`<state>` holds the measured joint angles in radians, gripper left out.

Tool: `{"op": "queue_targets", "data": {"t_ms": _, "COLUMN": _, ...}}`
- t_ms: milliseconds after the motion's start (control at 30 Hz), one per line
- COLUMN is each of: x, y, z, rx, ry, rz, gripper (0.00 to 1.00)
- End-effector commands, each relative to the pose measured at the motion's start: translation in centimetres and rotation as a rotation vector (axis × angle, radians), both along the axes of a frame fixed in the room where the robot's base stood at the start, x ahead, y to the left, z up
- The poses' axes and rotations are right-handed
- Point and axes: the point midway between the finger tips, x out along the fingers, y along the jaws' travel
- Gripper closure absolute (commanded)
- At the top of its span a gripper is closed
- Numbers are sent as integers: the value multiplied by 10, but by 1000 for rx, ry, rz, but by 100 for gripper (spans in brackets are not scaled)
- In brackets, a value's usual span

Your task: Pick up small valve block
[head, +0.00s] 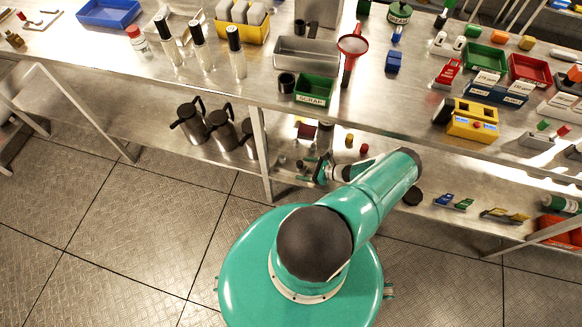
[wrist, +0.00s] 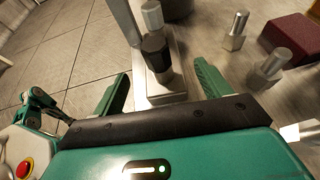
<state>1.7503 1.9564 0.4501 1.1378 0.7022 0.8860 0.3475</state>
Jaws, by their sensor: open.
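The small valve block (wrist: 166,93) appears in the wrist view as a pale metal block with a black hexagonal collar and a grey cylindrical top. It stands on the metal lower shelf. My gripper (wrist: 161,72) is open, with one green finger on each side of the block. I see a gap on both sides; whether the near part touches the palm cannot be told. In the head view my gripper (head: 322,168) reaches in at the lower shelf's front edge, and the block cannot be made out clearly there.
Metal hex fittings (wrist: 268,66) stand right of the gripper in the wrist view, with a dark red block (wrist: 291,36) beyond. Dark jugs (head: 220,128) stand on the lower shelf to the left. The crowded upper bench (head: 330,112) overhangs the shelf.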

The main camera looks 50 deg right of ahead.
Motion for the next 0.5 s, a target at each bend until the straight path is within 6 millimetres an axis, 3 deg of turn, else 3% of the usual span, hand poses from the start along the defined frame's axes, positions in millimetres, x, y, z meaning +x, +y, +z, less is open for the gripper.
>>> {"op": "queue_targets", "data": {"t_ms": 500, "x": 49, "y": 11, "z": -25, "rx": -2, "ry": -1, "rz": 0, "gripper": 24}}
